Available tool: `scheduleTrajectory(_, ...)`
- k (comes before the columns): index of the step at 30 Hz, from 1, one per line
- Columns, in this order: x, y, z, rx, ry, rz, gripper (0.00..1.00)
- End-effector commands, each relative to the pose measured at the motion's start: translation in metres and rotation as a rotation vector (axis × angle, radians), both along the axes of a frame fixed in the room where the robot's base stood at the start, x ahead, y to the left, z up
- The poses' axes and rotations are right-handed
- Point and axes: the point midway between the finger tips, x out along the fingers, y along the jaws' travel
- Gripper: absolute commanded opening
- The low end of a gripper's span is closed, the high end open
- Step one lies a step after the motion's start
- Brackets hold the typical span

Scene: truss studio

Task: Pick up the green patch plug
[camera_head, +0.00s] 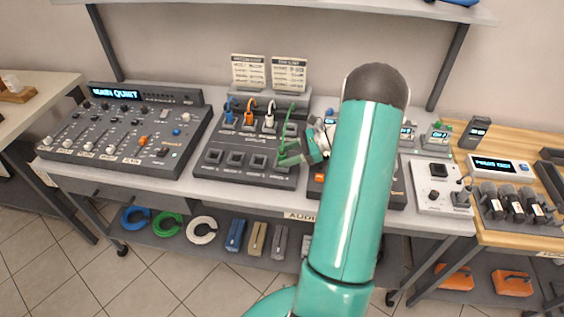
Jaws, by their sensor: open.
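The green patch plug (289,128) stands at the right end of a row on the dark patch box (212,165), its thin green cable rising from it. To its left stand a white plug (269,122), an orange plug (249,117) and a blue plug (229,115). My gripper (286,154) is open, just below and in front of the green plug in the head view. Its fingers are small and similar in colour, and overlap the box's right side. I cannot tell whether they touch the plug. My arm hides what lies right of it.
A mixer (125,135) stands on the left of the bench. Two small cards (268,72) stand behind the patch box. A white box (440,190) and a wooden side table (540,145) are on the right. A shelf overhangs the back. Coiled cables (168,224) lie below.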

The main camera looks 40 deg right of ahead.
Motion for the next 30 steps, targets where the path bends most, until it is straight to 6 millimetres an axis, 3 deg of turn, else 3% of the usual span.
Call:
scheduleTrajectory(6, 0.018, 0.023, -0.012, 0.0, 0.001, 0.002, 0.49)
scheduleTrajectory(13, 0.02, 0.025, -0.013, 0.0, 0.0, 0.0, 0.49)
scheduleTrajectory(14, 0.02, 0.025, -0.013, 0.0, 0.0, 0.0, 0.47)
scheduleTrajectory(21, 0.02, 0.025, -0.012, 0.0, 0.0, 0.0, 0.01)
scheduleTrajectory(30, 0.02, 0.025, -0.011, -0.001, -0.001, 0.0, 0.01)
